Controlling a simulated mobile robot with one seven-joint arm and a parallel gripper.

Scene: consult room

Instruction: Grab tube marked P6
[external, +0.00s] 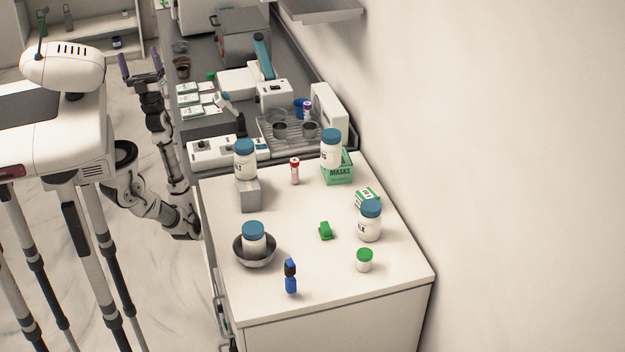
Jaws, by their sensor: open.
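A small tube with a red cap (294,172) stands upright on the white cabinet top, near its back edge. Another small tube with a purple cap (306,110) shows further back, by a blue container (298,104). The marking P6 cannot be read on either. My gripper (142,64) is at the upper left, raised beside the grey counter. It points up, its two purple-tipped fingers are apart, and nothing is between them. It is well away from both tubes.
White bottles with blue caps stand on a grey box (250,195), in a metal bowl (255,262), on a green masks box (338,170) and at the right (369,222). A green-capped jar (364,261), green item (325,231) and blue item (291,278) lie forward. A wall bounds the right.

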